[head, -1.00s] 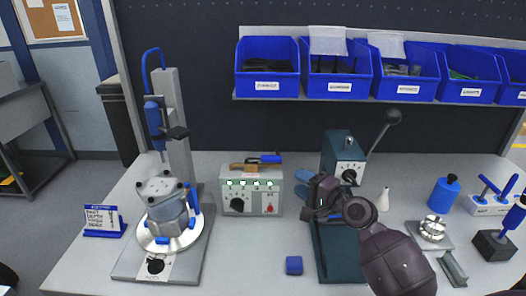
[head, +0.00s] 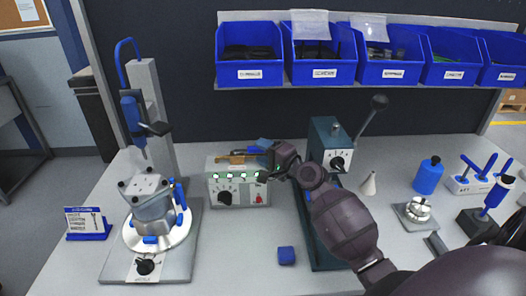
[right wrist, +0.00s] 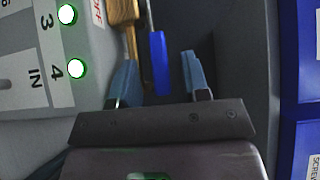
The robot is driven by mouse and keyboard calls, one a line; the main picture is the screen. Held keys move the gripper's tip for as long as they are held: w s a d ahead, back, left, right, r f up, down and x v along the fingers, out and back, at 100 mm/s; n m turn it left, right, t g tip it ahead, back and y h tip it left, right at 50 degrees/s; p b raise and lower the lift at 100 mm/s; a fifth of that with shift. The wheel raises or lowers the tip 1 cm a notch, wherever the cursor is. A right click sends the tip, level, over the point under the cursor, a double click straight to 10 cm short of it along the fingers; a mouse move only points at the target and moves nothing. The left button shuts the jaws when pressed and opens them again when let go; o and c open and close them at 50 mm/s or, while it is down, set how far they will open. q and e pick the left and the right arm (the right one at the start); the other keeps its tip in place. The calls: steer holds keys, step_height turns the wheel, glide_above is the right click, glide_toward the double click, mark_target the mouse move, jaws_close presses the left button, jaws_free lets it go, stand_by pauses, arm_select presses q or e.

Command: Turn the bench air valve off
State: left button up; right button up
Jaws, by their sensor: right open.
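A grey control box (head: 241,187) stands mid-bench in the head view, with a black knob (head: 225,198), a row of green lamps and a small red part (head: 260,198) on its front. A tan piece (head: 236,154) and a blue handle lie along its top or just behind it. A label reading OFF (right wrist: 98,12) shows in the right wrist view. I cannot tell which part is the air valve. My right gripper (head: 268,150) is open at the box's back right corner. In the right wrist view the blue handle (right wrist: 159,62) appears between its fingers; contact is unclear.
A dark green press (head: 322,140) with a raised lever stands just right of the box. A fixture holding a grey housing (head: 153,207) is to the left. Blue bins (head: 324,72) hang behind. A blue block (head: 287,256) lies in front; the bench before the box is otherwise clear.

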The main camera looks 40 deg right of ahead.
steer(key=shift+w, duration=0.1)
jaws_close()
stand_by(0.6)
